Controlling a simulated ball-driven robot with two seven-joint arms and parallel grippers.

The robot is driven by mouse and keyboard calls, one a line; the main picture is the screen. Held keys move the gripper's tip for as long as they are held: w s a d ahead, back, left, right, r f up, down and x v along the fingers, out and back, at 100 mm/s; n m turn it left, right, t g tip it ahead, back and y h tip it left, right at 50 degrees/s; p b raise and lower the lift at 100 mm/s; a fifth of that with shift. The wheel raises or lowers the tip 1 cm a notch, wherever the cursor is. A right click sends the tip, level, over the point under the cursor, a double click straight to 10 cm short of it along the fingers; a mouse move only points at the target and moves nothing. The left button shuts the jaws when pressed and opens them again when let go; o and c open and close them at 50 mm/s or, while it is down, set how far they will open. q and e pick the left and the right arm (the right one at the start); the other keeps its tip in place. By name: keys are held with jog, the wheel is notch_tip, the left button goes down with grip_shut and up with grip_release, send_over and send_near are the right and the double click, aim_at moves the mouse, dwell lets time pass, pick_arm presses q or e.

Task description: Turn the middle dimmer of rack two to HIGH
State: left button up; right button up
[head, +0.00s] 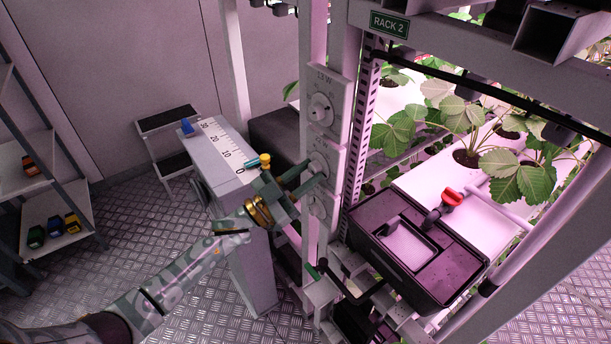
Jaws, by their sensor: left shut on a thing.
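Rack two stands right of centre, with a green RACK 2 sign (390,24) at its top. A pale dimmer panel (331,82) on its post carries round white dials one above another. The top dimmer (320,109) is clear to see, with lettering like "L3 W" above it. The middle dimmer (320,160) is partly covered by my left gripper (312,174), whose fingers are shut on its knob. The setting of the middle knob cannot be read. A lower dimmer (317,206) sits just under the gripper, partly hidden. My right gripper is out of view.
A black box (420,245) and a red-handled valve (451,198) sit right of the post. Strawberry plants (480,130) fill the rack. A step stool (168,120) stands behind.

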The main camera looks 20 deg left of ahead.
pick_arm(q)
jog(key=m, duration=0.1)
jog(key=m+g+h, duration=0.1)
jog(key=m, duration=0.1)
jog(key=shift+w+a+f+b, duration=0.1)
jog(key=shift+w+f+b, duration=0.05)
jog(key=shift+b, duration=0.25)
jog(key=shift+m+g, duration=0.6)
jog(key=shift+m, duration=0.6)
jog(key=shift+r+m+g+h, duration=0.2)
jog(key=shift+m+g+h, duration=0.2)
jog(key=shift+m, duration=0.2)
jog(key=o, duration=1)
jog(key=b+v, duration=0.2)
jog(key=v, duration=1.4)
